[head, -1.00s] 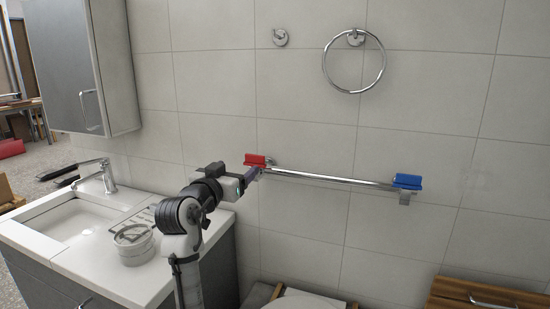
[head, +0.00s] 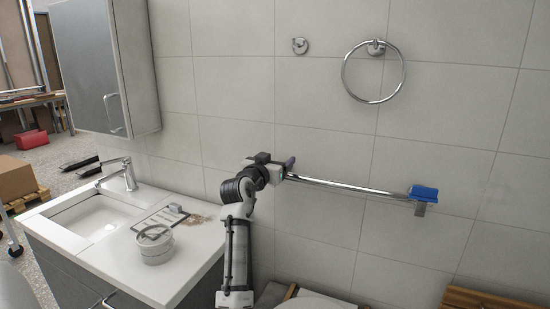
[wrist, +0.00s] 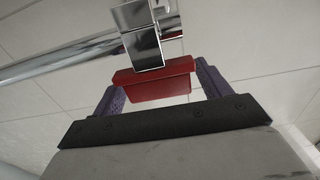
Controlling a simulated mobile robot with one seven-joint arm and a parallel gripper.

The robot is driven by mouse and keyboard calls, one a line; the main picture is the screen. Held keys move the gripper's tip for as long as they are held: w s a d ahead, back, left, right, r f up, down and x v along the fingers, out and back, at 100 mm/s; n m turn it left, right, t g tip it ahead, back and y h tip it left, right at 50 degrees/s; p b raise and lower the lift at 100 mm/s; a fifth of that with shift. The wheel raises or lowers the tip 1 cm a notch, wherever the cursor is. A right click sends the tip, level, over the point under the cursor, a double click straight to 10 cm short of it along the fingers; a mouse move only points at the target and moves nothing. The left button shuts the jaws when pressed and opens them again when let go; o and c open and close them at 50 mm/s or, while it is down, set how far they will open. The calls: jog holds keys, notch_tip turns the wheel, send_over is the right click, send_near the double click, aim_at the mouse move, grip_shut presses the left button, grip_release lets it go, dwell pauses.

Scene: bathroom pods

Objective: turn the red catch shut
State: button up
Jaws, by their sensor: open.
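The red catch (wrist: 152,82) shows in the wrist view, right by the chrome bracket (wrist: 142,38) at one end of the towel bar. My gripper (wrist: 160,88) is open, with one purple finger on each side of the red catch. Whether the fingers touch it I cannot tell. In the head view my gripper (head: 287,168) is at the left end of the chrome bar (head: 350,187), and it hides the red catch there. A blue catch (head: 424,192) sits at the bar's right end.
A sink counter (head: 185,262) with a round container (head: 154,245) and a faucet (head: 126,172) stands to the left. A mirrored cabinet (head: 95,70) and a towel ring (head: 345,75) are on the wall above. A toilet lid (head: 315,302) is below.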

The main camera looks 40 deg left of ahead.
jog(key=c, duration=1)
